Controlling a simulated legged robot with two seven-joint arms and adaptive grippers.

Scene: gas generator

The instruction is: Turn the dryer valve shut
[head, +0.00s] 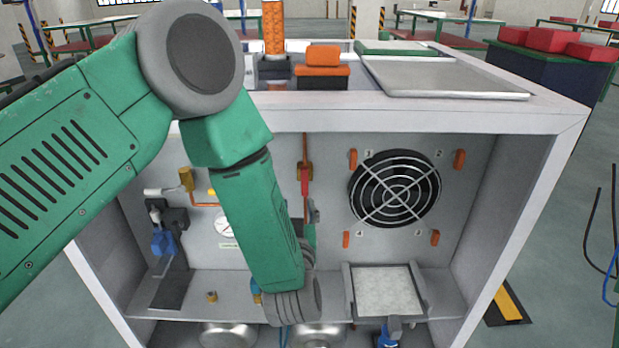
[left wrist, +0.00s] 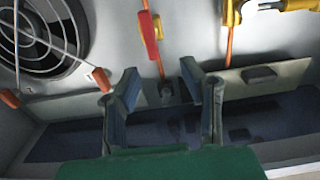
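A valve with a red handle (head: 305,182) stands on a thin orange pipe on the back panel, left of the fan. I cannot tell for sure that it is the dryer valve. The red handle shows at the top of the left wrist view (left wrist: 150,33), beyond my fingers. My left gripper (left wrist: 160,80) is open, its two fingers apart with nothing between them. In the head view my forearm and wrist hide most of the left gripper (head: 313,212), just below the red handle. Contact is not visible.
The fan (head: 395,188) with its wire guard is right of the valve. A gauge (head: 223,224) and a blue-handled valve (head: 163,241) are to the left. A framed filter pad (head: 387,291) lies on the shelf. The cabinet frame (head: 430,112) surrounds the opening.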

